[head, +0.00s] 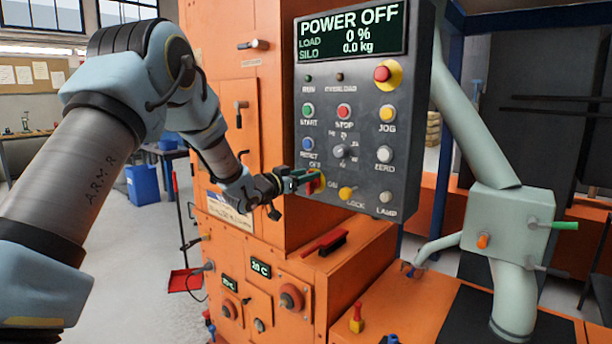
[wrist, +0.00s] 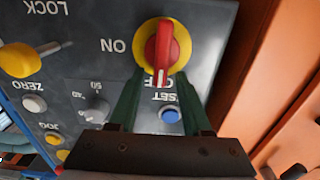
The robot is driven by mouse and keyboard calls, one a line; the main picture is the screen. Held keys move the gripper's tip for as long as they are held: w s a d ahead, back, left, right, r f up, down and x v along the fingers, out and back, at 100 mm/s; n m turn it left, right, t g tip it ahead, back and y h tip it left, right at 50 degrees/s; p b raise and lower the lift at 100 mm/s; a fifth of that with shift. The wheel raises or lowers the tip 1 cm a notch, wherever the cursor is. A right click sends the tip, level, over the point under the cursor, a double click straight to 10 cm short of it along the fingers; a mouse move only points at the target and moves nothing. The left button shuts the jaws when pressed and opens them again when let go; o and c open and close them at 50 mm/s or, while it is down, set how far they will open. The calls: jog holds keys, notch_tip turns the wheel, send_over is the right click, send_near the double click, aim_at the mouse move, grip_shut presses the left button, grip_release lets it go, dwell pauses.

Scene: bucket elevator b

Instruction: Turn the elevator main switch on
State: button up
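The main switch is a red handle on a yellow round plate (head: 318,184), at the lower left of the grey control panel (head: 352,115). In the wrist view, which is upside down, the red handle (wrist: 163,52) stands in line with the OFF label, and ON is to its left. The display (head: 350,33) reads POWER OFF. My gripper (head: 298,180) is at the switch from the left. In the wrist view my gripper's green fingers (wrist: 162,80) are apart, one on each side of the handle's near end. I cannot tell whether they touch it.
A yellow LOCK lever (head: 347,193) sits right of the switch, and a blue RESET button (head: 308,144) is above it. A red emergency button (head: 382,74) is at the panel's upper right. An orange ledge with a red-handled brush (head: 325,242) lies below the panel.

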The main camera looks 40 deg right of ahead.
grip_shut()
jog(key=shift+f+b, duration=0.1)
jog(key=shift+b, duration=0.3)
jog(key=m+b, duration=0.3)
jog(key=b, duration=0.1)
jog(key=s+f+m+b, duration=0.1)
jog(key=m+b, duration=0.2)
jog(key=b, duration=0.2)
jog(key=s+m+b, duration=0.1)
jog(key=m+b, duration=0.2)
jog(key=b, duration=0.2)
jog(key=shift+d+f, duration=0.2)
jog(key=shift+d, duration=0.05)
jog(key=m+b, duration=0.4)
jog(key=b, duration=0.1)
jog(key=f+m+b, duration=0.1)
jog(key=m+b, duration=0.1)
jog(key=b, duration=0.1)
jog(key=shift+s+d+f, duration=0.1)
jog(key=shift+s, duration=0.25)
jog(key=m+b, duration=0.3)
jog(key=shift+f, duration=0.1)
